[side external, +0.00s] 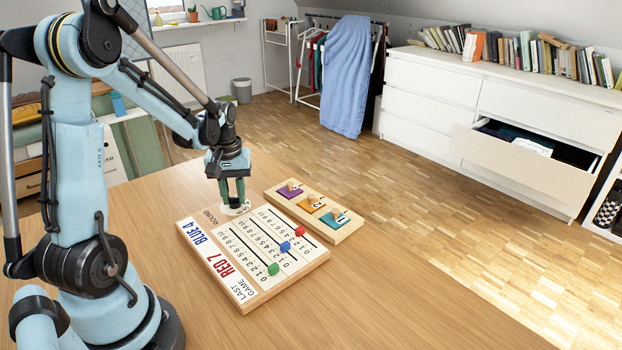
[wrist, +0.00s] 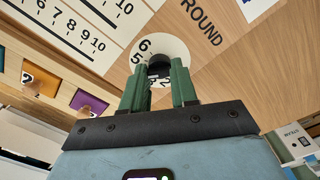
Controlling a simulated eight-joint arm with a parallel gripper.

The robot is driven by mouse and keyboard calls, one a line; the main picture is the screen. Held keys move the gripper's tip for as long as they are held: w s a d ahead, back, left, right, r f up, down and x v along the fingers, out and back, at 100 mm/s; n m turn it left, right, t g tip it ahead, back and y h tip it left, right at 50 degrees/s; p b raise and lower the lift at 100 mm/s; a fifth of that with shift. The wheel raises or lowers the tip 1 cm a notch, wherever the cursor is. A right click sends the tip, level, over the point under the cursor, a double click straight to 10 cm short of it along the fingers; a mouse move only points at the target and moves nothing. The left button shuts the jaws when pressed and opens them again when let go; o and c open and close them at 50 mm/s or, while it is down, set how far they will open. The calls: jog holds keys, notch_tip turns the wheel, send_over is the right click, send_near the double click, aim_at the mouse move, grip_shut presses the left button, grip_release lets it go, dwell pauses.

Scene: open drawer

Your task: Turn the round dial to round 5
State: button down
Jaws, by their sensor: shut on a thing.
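The round dial (wrist: 178,50) is a white disc with black numbers on the wooden scoreboard (wrist: 230,62), next to the word ROUND. In the wrist view 6 and 5 show at its left edge, with other numbers partly hidden by my fingers. My gripper (wrist: 160,72) has green fingers and is shut on the dark knob (wrist: 159,58) at the dial's middle. In the side view my gripper (side external: 233,203) points straight down over the dial (side external: 235,209) at the scoreboard's far end. I cannot tell which number is the set one.
The scoreboard (side external: 222,265) has red, blue and green pegs (side external: 274,269) in its slots. Beside it lies a wooden tray (side external: 343,235) with purple, orange and teal tiles. The table (side external: 400,305) is bare to the right. A white dresser (side external: 430,89) with an open drawer stands beyond.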

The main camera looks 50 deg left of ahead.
jog(key=shift+m, duration=2.3)
jog(key=c, duration=0.9)
grip_release()
jog(key=shift+o, duration=0.2)
jog(key=shift+r, duration=0.1)
notch_tip(320, 180, up, 12)
